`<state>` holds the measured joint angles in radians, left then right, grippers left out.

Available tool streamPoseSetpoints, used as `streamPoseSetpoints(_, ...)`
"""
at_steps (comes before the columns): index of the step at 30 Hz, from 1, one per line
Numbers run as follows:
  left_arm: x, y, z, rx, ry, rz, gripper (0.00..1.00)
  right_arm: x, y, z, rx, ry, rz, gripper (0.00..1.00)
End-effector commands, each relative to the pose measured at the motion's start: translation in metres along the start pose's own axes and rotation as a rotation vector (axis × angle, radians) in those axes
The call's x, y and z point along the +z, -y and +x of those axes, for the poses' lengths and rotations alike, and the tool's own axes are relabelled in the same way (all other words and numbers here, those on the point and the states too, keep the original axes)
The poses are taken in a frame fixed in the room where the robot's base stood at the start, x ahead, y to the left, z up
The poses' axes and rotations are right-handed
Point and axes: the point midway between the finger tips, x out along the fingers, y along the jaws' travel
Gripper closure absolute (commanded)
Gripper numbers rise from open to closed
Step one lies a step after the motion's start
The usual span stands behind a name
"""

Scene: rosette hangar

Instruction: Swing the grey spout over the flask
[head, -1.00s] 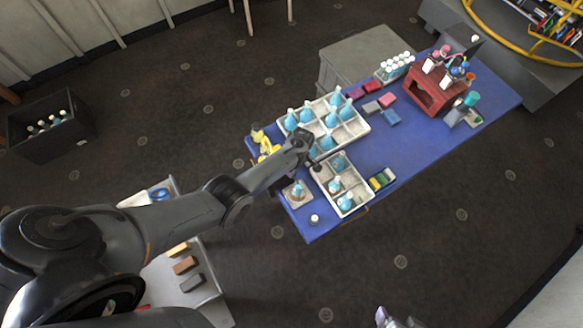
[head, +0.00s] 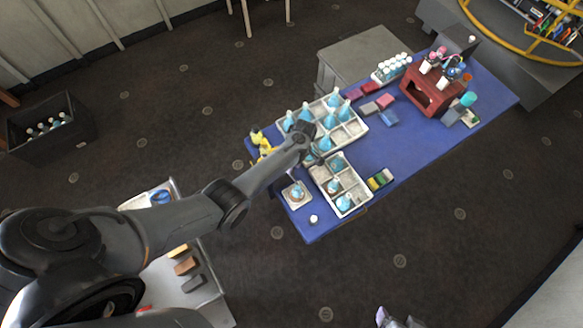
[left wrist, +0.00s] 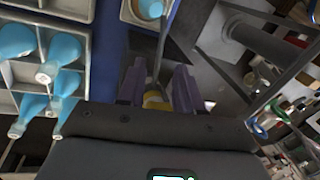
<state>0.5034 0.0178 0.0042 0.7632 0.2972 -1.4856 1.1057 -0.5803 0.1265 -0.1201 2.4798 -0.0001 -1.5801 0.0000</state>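The flask (head: 296,196) is light blue and stands on a small pale square tray at the near left corner of the blue table. Its blue body also shows at the top of the left wrist view (left wrist: 150,8). A thin grey bar (left wrist: 160,45), which looks like the spout, runs from near the flask down between my left gripper's purple fingers. My left gripper (left wrist: 158,78) is open, with one finger on each side of the bar; contact cannot be told. In the head view its fingers are hidden by my arm. My right gripper (head: 396,319) shows only partly at the bottom edge.
White divided trays (head: 352,132) with several blue flasks stand close to the left arm. A yellow object (head: 262,143) lies at the table's left edge. A red-brown rack (head: 430,88) stands at the far end. The blue table's (head: 375,150) middle is mostly clear.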

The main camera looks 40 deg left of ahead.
Motion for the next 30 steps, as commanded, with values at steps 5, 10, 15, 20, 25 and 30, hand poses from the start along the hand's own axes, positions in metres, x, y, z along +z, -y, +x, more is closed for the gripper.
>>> streamPoseSetpoints(5, -0.001, 0.0, -0.031, 0.002, -0.002, 0.0, 0.65, -0.002, 0.0, -0.005, -0.002, 0.0, 0.002, 0.16)
streamPoseSetpoints(10, -0.001, 0.0, -0.05, 0.001, -0.002, 0.0, 0.65, -0.002, 0.001, -0.005, -0.005, -0.001, 0.006, 0.16)
streamPoseSetpoints(15, 0.0, 0.001, -0.058, -0.001, -0.001, 0.001, 0.65, -0.002, 0.002, -0.006, -0.007, -0.001, 0.009, 0.16)
streamPoseSetpoints(20, 0.0, 0.001, -0.059, -0.001, 0.0, 0.001, 0.65, -0.002, 0.002, -0.006, -0.008, -0.001, 0.01, 0.16)
streamPoseSetpoints(25, 0.0, 0.001, -0.059, -0.001, 0.0, 0.001, 0.65, -0.002, 0.002, -0.006, -0.007, -0.001, 0.009, 0.16)
streamPoseSetpoints(30, 0.0, 0.003, -0.056, -0.006, 0.001, 0.001, 0.65, -0.002, 0.002, -0.006, -0.006, -0.001, 0.008, 0.16)
